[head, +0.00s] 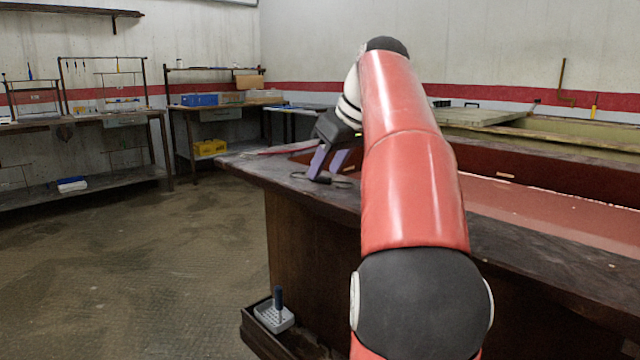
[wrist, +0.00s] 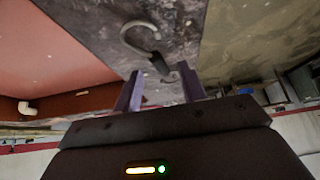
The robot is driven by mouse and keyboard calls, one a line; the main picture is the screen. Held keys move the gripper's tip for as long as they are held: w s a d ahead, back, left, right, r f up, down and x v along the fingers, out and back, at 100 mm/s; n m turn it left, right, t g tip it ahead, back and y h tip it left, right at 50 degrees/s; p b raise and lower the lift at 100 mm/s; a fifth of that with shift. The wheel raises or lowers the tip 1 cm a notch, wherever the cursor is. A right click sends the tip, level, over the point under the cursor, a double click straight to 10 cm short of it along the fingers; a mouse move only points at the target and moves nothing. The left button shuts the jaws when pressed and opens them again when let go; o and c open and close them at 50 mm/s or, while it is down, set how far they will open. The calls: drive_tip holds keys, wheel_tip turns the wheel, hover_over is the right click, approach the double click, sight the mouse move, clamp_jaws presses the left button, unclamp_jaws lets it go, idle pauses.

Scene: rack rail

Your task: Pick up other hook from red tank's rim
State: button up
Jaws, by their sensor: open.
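A grey metal hook (wrist: 142,32) with a darker lower part lies on the dark, worn rim (wrist: 90,18) of the red tank in the wrist view. In the head view a thin dark curve of it (head: 345,183) shows on the rim (head: 525,245), near the corner. My gripper (wrist: 161,70) is open, its two purple fingers apart. The hook's dark end lies between the fingertips in that picture, its curve beyond them; contact cannot be told. In the head view my gripper (head: 324,176) points down just over the rim. The tank (head: 550,208) has a reddish inside.
A grey caddy (head: 273,317) sits on a low ledge beside the tank's base. Workbenches with a blue bin (head: 199,100) and a yellow crate (head: 210,147) stand at the back left. A greenish tank (head: 590,135) lies behind. The floor at left is clear.

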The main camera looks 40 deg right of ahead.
drive_tip(key=shift+w+a+f, duration=0.1)
drive_tip(key=shift+w+f, duration=0.2)
drive_tip(key=shift+f, duration=0.25)
clamp_jaws()
drive_tip(key=shift+r, duration=0.1)
